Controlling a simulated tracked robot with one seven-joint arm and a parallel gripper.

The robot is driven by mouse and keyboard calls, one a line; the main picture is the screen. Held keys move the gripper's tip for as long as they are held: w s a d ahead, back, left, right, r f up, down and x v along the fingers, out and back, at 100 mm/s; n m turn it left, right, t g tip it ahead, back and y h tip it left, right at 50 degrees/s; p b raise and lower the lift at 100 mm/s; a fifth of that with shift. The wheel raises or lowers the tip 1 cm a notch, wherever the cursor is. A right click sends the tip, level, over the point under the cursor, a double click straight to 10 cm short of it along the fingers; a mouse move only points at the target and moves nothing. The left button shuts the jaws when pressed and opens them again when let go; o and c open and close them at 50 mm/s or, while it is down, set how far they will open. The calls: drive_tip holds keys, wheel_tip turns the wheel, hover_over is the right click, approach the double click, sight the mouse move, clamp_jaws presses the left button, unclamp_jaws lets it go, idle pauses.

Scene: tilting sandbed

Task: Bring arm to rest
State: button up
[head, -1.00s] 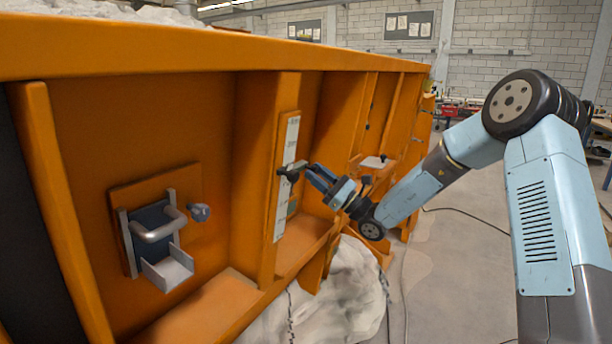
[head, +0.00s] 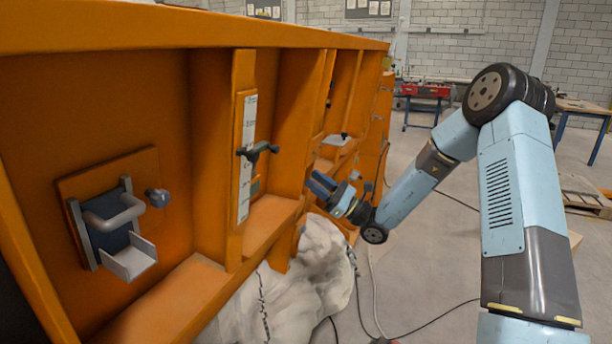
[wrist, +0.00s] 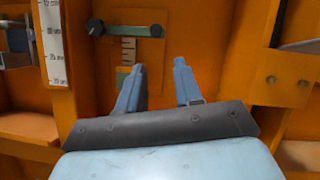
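My arm (head: 410,190) reaches from the right toward the orange sandbed wall, bent at the elbow. My gripper (head: 312,182) is near the ribs of the wall, apart from the black T-shaped handle (head: 258,150) on the white scale strip (head: 246,160). In the wrist view the two blue fingers of my gripper (wrist: 160,64) stand apart with nothing between them. The same handle shows ahead of the fingertips in the wrist view (wrist: 125,30), beyond a visible gap.
A metal bracket with a grey bar (head: 118,225) sticks out of the wall at left. A red-topped bench (head: 425,92) stands behind.

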drive_tip(key=shift+s+d+f, duration=0.1)
drive_tip(key=shift+d+f, duration=0.1)
drive_tip(key=shift+d, duration=0.05)
drive_tip(key=shift+r, duration=0.1)
drive_tip(key=s+r+n+g+h, duration=0.2)
drive_tip(key=s+n+g+h, duration=0.35)
drive_tip(key=s, duration=0.45)
drive_tip(key=s+r+n+g+h, duration=0.3)
drive_tip(key=s+n+g+h, duration=0.3)
drive_tip(key=s, duration=0.4)
drive_tip(key=s+d+r+n+t+h, duration=0.3)
drive_tip(key=s+d+t+h, duration=0.2)
drive_tip(key=d, duration=0.6)
drive_tip(key=s+d+r+n+t+h, duration=0.3)
drive_tip(key=s+d+t+h, duration=0.2)
drive_tip(key=s+d+h, duration=0.2)
drive_tip(key=s+d, duration=0.2)
drive_tip(key=d, duration=0.2)
drive_tip(key=shift+s+d+r, duration=0.35)
drive_tip(key=shift+s, duration=0.05)
